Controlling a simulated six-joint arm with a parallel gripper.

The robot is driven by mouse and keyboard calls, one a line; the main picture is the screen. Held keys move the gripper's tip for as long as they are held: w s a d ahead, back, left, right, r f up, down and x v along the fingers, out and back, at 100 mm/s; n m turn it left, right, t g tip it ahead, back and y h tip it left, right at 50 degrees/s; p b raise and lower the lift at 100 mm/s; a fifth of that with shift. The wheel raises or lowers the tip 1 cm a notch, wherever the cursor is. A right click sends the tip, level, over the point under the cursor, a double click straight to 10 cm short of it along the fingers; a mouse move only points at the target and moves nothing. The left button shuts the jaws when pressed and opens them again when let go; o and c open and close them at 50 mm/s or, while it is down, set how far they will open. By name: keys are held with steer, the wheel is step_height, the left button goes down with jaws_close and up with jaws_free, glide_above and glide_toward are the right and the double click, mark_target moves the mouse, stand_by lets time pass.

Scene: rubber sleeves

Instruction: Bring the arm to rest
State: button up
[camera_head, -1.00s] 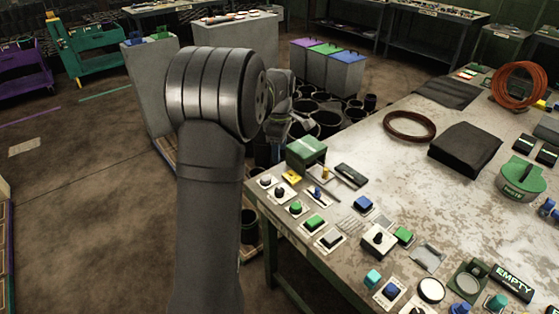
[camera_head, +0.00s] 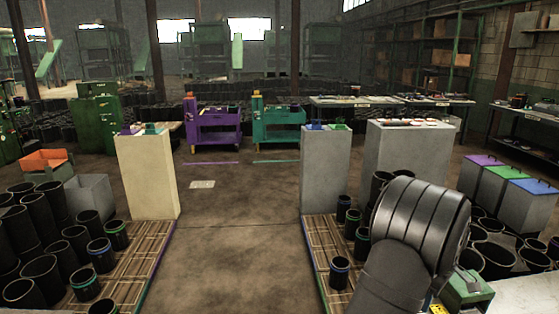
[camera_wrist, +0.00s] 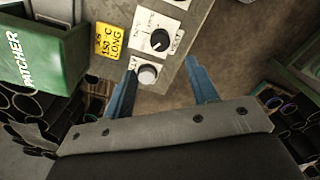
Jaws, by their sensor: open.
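My arm shows at the lower right in the head view, a dark grey ribbed joint and link; my gripper is hidden behind it there. In the wrist view my gripper (camera_wrist: 158,85) has its two blue fingers apart with nothing between them. It is over the corner of a workbench (camera_wrist: 192,30). A round white button (camera_wrist: 147,74) shows beside the left finger, and a black knob (camera_wrist: 160,40) is just beyond. I cannot tell how high the fingers are above the bench.
A green patcher box (camera_wrist: 40,50) stands left of the fingers, with a yellow label (camera_wrist: 110,41) nearby. Rubber sleeves (camera_head: 490,255) crowd the floor right of my arm. Wooden pallets with sleeves flank an open aisle (camera_head: 240,240). Grey pedestals (camera_head: 328,175) stand beyond.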

step_height(320, 180, down, 10)
steer(key=shift+r, duration=0.1)
steer(key=shift+r, duration=0.15)
stand_by(0.4)
